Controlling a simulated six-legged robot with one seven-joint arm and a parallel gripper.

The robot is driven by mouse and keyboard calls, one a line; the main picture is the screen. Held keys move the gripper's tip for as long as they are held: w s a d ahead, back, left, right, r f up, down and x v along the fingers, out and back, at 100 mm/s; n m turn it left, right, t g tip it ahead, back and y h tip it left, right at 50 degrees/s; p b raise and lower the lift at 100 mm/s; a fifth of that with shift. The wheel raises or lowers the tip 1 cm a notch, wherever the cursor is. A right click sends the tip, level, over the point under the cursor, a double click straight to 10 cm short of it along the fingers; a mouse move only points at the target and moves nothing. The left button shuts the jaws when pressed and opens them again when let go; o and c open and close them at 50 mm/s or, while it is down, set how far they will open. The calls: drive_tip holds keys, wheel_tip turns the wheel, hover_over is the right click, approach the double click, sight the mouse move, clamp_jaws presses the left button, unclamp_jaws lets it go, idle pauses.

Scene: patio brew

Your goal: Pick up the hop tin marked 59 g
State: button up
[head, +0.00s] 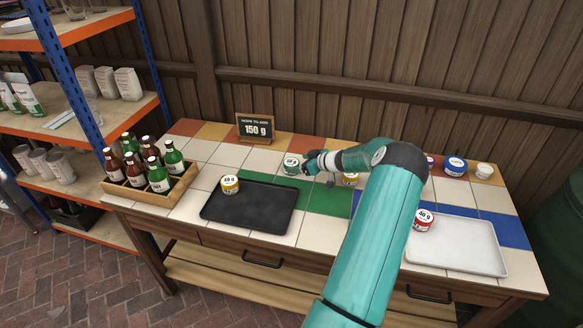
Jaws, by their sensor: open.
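A small green-topped tin (291,164) stands at the back of the tiled table, left of my gripper. Its mark is too small to read surely, so I cannot tell whether it is the 59 g hop tin. My gripper (308,163) is open, right beside this tin; whether its fingers reach around the tin I cannot tell. A yellow tin (230,184) and a red tin (423,220) stand by the trays, their marks also hard to read. Another yellow tin (350,180) is partly hidden behind my arm.
A black tray (250,208) lies empty at front left, a white tray (458,246) at front right. A crate of bottles (137,190) stands at the left end. A sign reading 150 g (255,128), a blue tin (455,166) and a white tin (484,171) stand along the back.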

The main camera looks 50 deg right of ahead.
sight(292, 162)
drive_tip(key=x, duration=0.5)
drive_tip(key=shift+a+r, duration=0.1)
drive_tip(key=shift+a, duration=0.05)
drive_tip(key=c, duration=1.1)
drive_tip(key=shift+r, duration=0.15)
